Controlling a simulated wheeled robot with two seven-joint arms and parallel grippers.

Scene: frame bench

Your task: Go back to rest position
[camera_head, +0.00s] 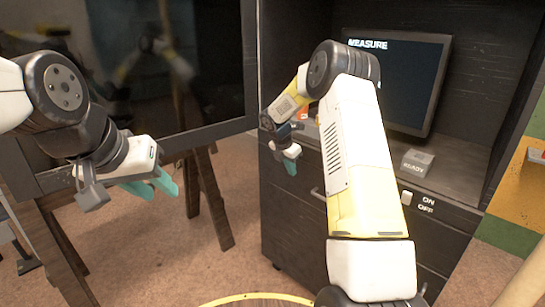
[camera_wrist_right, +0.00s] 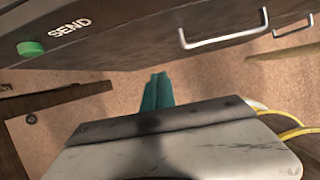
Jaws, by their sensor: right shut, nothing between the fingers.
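My right gripper (camera_head: 290,166) hangs in front of the dark cabinet (camera_head: 300,215), with its arm reaching up from the lower middle of the head view. In the right wrist view its teal fingers (camera_wrist_right: 158,90) lie side by side, shut and empty, over the brown floor. My left gripper (camera_head: 158,184) is at the left of the head view, in front of the wooden-legged stand. Its teal fingers point right and hold nothing visible. Their spacing is unclear at this angle.
A monitor (camera_head: 400,80) reading MEASURE and a grey READY box (camera_head: 417,162) stand on the cabinet's shelf. An ON/OFF switch (camera_head: 407,198) is on the front edge. A green SEND button (camera_wrist_right: 30,48) and drawer handle (camera_wrist_right: 225,36) show near my right gripper. A large dark panel (camera_head: 180,60) stands left.

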